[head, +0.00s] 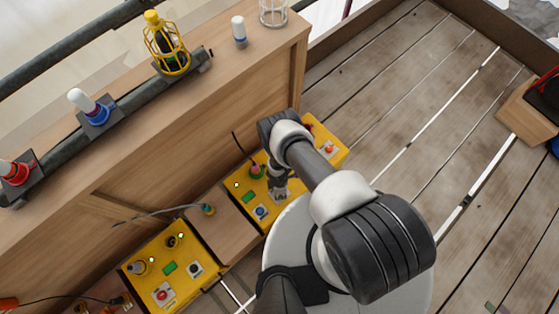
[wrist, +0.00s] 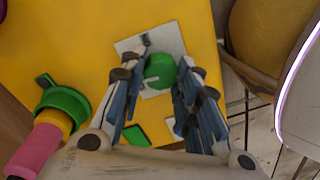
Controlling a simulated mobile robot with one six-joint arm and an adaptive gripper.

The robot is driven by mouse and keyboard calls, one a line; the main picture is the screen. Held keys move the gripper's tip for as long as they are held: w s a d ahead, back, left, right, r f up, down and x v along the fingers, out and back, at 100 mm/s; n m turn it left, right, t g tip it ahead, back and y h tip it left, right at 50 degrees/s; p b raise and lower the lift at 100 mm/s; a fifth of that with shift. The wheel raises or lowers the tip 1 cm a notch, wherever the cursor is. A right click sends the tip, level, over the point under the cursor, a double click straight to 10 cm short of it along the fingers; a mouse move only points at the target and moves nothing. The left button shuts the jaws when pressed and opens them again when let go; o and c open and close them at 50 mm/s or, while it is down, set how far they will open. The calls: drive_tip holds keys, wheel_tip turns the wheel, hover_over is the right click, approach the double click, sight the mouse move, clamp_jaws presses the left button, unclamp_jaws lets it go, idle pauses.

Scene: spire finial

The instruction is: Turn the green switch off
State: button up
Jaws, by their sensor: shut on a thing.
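The green switch (wrist: 160,72) is a round green knob on a light grey plate (wrist: 128,44), set in the yellow top of a control box (wrist: 90,40). My gripper (wrist: 159,80) is over it, with one finger on each side of the knob, shut on it. In the head view my gripper (head: 279,191) points down onto the yellow box (head: 326,150) beside the wooden cabinet. The knob is hidden by my arm there. The switch's marked positions cannot be read.
A pink and green plug (wrist: 60,110) stands close left of my gripper. A blue knob (head: 262,211) is on the same box. A second yellow box (head: 185,283) with a red button stands at lower left. Lamps line the cabinet top (head: 268,42).

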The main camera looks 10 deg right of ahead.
drive_tip(key=shift+n, duration=0.6)
drive_tip(key=o, duration=1.1)
drive_tip(key=shift+c, duration=0.2)
drive_tip(key=shift+r, duration=0.1)
wheel_tip(320, 180, up, 12)
drive_tip(key=shift+w, duration=0.3)
idle(0.3)
